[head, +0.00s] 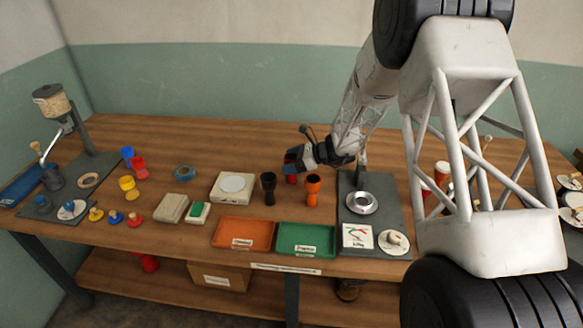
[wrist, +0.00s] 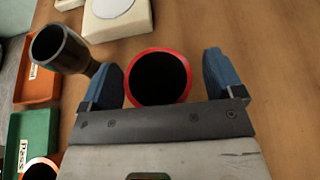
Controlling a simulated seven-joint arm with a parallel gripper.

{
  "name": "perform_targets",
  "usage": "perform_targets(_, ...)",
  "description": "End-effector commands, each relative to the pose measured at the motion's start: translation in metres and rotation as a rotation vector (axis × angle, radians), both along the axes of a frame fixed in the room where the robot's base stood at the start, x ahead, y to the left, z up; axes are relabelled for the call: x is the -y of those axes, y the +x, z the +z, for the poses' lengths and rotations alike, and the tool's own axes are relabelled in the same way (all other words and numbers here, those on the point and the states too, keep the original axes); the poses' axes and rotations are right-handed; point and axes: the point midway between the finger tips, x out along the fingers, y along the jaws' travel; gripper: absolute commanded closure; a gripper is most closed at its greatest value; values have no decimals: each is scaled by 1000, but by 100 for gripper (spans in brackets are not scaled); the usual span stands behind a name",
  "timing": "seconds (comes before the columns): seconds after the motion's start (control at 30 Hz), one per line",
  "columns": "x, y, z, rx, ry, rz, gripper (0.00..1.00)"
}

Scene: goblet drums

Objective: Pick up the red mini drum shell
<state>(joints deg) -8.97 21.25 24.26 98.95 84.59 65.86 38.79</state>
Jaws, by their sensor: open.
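A red-rimmed drum shell (wrist: 187,84) with a dark hollow inside shows between my gripper's two blue fingers in the wrist view. In the head view its red side (head: 291,179) shows just below my gripper (head: 293,163), behind the black and orange goblets. My gripper (wrist: 164,75) is open, with a finger on each side of the shell; I cannot tell whether either touches it. The shell's lower part is hidden. Another small red shell (head: 139,167) stands at the left of the table, between a blue one (head: 127,155) and a yellow one (head: 128,184).
A black goblet (head: 268,190) stands close by and also shows next to the left finger (wrist: 58,47). An orange goblet (head: 313,190) stands to the right. Orange (head: 224,247) and green (head: 290,247) trays lie in front. A white-disc stand (head: 218,196) is left; a grey mat (head: 348,197) is right.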

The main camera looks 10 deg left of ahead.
Motion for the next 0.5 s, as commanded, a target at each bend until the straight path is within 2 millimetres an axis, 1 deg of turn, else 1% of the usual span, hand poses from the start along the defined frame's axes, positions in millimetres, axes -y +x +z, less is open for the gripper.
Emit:
perform_targets(0.4,0,0,0,0,0,0,13)
perform_targets(0.47,0,0,0,0,0,0,22)
perform_targets(0.5,0,0,0,0,0,0,29)
